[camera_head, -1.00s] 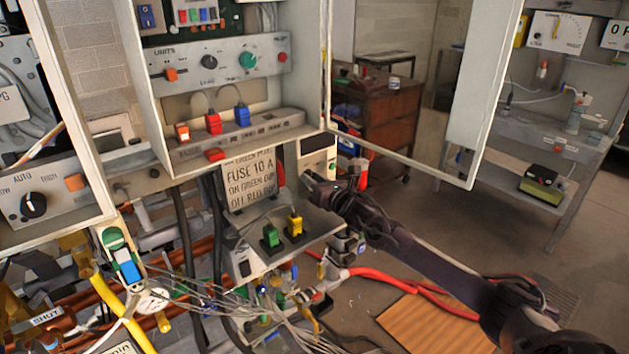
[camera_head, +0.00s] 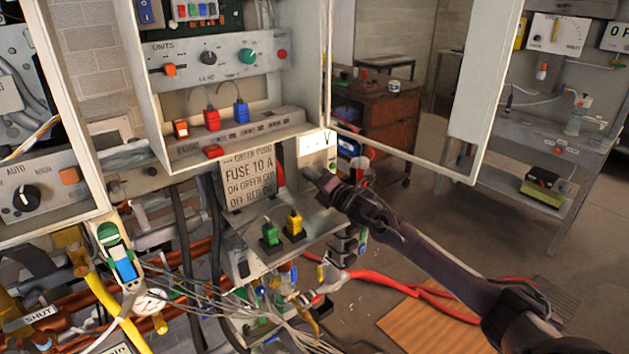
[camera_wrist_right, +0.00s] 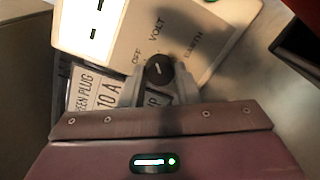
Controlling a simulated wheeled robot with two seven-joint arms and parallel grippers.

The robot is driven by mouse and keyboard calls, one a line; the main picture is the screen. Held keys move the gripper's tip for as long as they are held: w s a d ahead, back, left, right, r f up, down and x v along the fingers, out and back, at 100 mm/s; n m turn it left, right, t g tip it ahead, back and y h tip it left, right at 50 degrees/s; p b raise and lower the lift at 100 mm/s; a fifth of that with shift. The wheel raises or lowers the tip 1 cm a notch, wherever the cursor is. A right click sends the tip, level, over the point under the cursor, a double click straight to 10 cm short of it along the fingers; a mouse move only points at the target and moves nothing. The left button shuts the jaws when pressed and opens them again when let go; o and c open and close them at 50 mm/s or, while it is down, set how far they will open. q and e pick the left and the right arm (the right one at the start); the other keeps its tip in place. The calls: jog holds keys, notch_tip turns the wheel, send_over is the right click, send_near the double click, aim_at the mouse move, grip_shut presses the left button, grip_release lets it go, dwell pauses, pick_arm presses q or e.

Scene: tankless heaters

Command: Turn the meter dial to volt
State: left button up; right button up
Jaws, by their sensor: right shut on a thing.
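The meter (camera_head: 318,145) is a pale box on the right side of the open cabinet's lower panel. Its dial (camera_wrist_right: 158,70) is a small dark round knob with a white line, below the printed words OFF, VOLT and EARTH. The meter's display (camera_wrist_right: 92,20) is lit white with dark dashes. My right gripper (camera_head: 316,176) is shut on the dial; its fingers stand on either side of it in the right wrist view (camera_wrist_right: 158,88). My left gripper is not in view.
A sign about a 10 A fuse (camera_head: 250,180) hangs beside the meter. Green (camera_head: 271,235) and yellow (camera_head: 294,224) plugs stand on the ledge below. The cabinet's open door (camera_head: 480,110) is to the right above my arm. Loose wires and red hoses lie beneath.

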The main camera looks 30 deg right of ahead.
jog(key=shift+m, duration=1.1)
jog(key=o, duration=1)
jog(key=shift+d, duration=0.1)
jog(key=shift+s+f, duration=0.1)
jog(key=shift+s, duration=0.4)
jog(key=s+b, duration=0.1)
jog(key=s, duration=0.4)
jog(key=shift+s+d+b, duration=0.2)
jog(key=shift+s+b, duration=0.1)
jog(key=shift+b, duration=0.05)
jog(key=shift+s+r, duration=0.3)
jog(key=shift+s, duration=0.35)
